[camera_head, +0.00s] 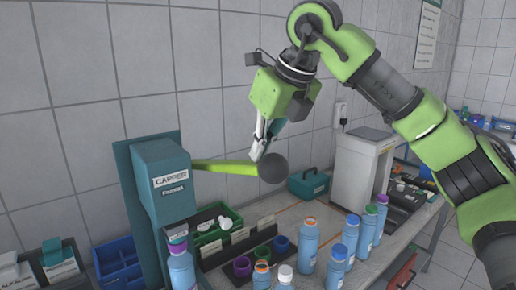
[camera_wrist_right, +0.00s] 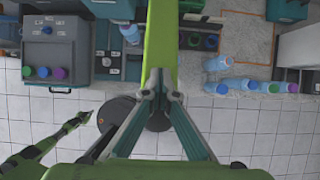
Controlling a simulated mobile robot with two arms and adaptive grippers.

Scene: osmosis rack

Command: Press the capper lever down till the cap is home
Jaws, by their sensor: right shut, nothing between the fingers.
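The teal capper (camera_head: 165,190) stands at the left on a tall back plate. Its green lever (camera_head: 222,167) sticks out to the right, nearly level, and ends in a dark ball knob (camera_head: 273,168). A blue bottle with a purple cap (camera_head: 181,268) is upright below the capper head; I cannot tell how far its cap is seated. My right gripper (camera_head: 257,154) is shut and empty, pointing down at the lever close to the knob. In the right wrist view the lever (camera_wrist_right: 160,35) runs beneath the fingertips; contact is unclear. My left gripper (camera_wrist_right: 84,117) shows small at the left there.
Several blue bottles (camera_head: 308,245) stand on the bench right of the capper, by a rack with coloured cups (camera_head: 281,244). A green bin (camera_head: 216,222) holds white caps. A teal case (camera_head: 308,184) and a pale machine (camera_head: 362,168) stand farther back. Wall tiles lie close behind.

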